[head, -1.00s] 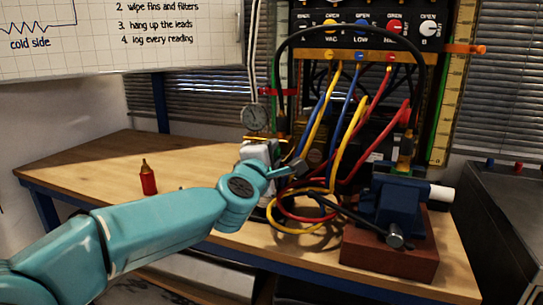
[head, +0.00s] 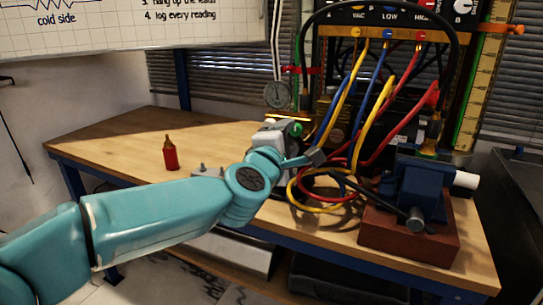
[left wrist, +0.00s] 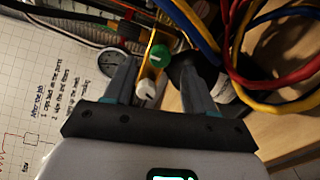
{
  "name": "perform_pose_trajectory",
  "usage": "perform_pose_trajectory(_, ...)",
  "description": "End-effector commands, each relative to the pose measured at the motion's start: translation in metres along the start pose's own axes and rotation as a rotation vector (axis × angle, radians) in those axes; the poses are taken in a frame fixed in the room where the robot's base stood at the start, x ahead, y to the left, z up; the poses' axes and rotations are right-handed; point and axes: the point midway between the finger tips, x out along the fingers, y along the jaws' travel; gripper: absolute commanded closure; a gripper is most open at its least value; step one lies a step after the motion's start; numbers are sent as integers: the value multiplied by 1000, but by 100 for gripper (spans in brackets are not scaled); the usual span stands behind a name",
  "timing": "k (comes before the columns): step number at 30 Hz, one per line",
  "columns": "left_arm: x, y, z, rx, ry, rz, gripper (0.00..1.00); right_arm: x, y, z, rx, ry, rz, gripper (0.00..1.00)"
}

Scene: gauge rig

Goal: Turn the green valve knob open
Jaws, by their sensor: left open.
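The green valve knob (left wrist: 158,55), with a pale bar across its face, shows in the left wrist view beyond and between the fingers of my left gripper (left wrist: 158,68). The fingers stand apart, one on each side of its line; I cannot tell if either touches it. A white knob (left wrist: 147,89) sits closer, between the fingers, beside a yellow strip. My right gripper is not in view.
Yellow, blue and red hoses (head: 350,105) hang and coil right beside my left gripper. A blue vise (head: 415,195) on a brown block stands to the right. A red bottle (head: 170,155) stands on the bench (head: 110,150), whose left part is mostly clear.

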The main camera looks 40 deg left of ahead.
Motion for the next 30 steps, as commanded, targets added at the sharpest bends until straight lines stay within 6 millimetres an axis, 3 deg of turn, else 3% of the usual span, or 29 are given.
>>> perform_pose_trajectory(6,-62,4,1,-3,-4,2,45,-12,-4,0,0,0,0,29)
perform_pose_trajectory(12,-102,4,1,-2,-3,1,45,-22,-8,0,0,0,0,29)
perform_pose_trajectory(18,-118,1,0,-1,-1,0,45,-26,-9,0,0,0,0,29)
perform_pose_trajectory(30,-119,0,0,-1,0,0,45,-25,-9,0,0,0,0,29)
